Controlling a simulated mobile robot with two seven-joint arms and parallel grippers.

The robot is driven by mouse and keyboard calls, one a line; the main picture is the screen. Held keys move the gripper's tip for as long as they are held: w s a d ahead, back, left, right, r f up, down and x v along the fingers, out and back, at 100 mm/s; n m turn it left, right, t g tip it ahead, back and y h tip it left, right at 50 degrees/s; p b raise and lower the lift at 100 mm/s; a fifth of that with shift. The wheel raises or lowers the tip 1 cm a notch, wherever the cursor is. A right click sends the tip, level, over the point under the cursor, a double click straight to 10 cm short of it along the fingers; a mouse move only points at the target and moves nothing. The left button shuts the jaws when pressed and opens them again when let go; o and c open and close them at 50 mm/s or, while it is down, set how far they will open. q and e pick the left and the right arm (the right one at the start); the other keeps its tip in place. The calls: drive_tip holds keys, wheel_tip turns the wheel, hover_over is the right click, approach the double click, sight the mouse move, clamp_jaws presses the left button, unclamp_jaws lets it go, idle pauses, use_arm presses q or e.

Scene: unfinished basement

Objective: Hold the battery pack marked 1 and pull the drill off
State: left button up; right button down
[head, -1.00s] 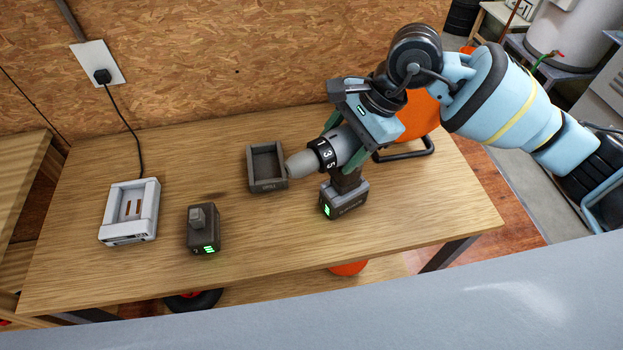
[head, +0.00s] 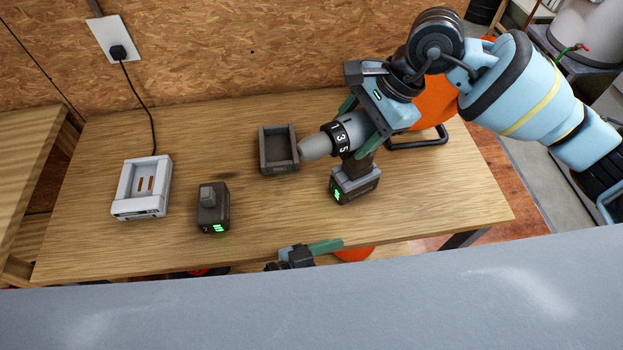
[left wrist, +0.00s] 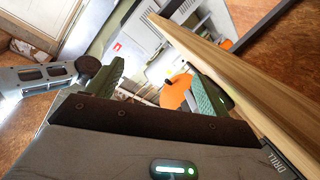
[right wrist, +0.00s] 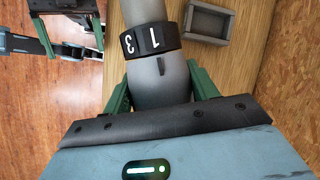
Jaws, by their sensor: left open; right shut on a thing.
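The drill (head: 352,131) stands upright on the table, its chuck pointing left. A dark battery pack (head: 355,184) with a green light is attached under its handle; I cannot read a number on it. My right gripper (head: 362,128) is shut on the drill's grey body, also seen in the right wrist view (right wrist: 162,80). My left gripper (head: 312,252) is open and empty at the table's front edge, below and apart from the attached pack. Its fingers frame no object closely in the left wrist view (left wrist: 160,85). The lower part of the left arm is hidden.
A loose battery pack (head: 213,212) stands left of the drill. A white charger (head: 127,205) is plugged into the wall further left. An empty dark tray (head: 279,170) sits by the chuck tip. An orange object (head: 436,102) with a black frame stands behind. The front right tabletop is clear.

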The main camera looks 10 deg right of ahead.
use_arm(q)
drive_tip(key=w+a+r+m+t+y, duration=0.1)
drive_tip(key=w+a+r+m+y, duration=0.15)
drive_tip(key=w, duration=0.45)
drive_tip(key=w+a+r+m+y, duration=0.1)
drive_tip(key=w+a+r+m, duration=0.15)
drive_tip(key=w, duration=0.45)
drive_tip(key=shift+h, duration=0.25)
drive_tip(key=x, duration=0.8)
drive_tip(key=r+x, duration=0.1)
drive_tip(key=x, duration=0.3)
drive_tip(key=shift+w+d+f, duration=0.2)
drive_tip(key=shift+d, duration=0.3)
drive_tip(key=c, duration=1.2)
drive_tip(key=o, duration=0.6)
drive_tip(key=c, duration=0.6)
drive_tip(key=shift+o, duration=0.2)
use_arm(e)
drive_tip(key=c, duration=1.1)
unclamp_jaws()
drive_tip(key=shift+r, duration=0.15)
drive_tip(key=c, duration=0.6)
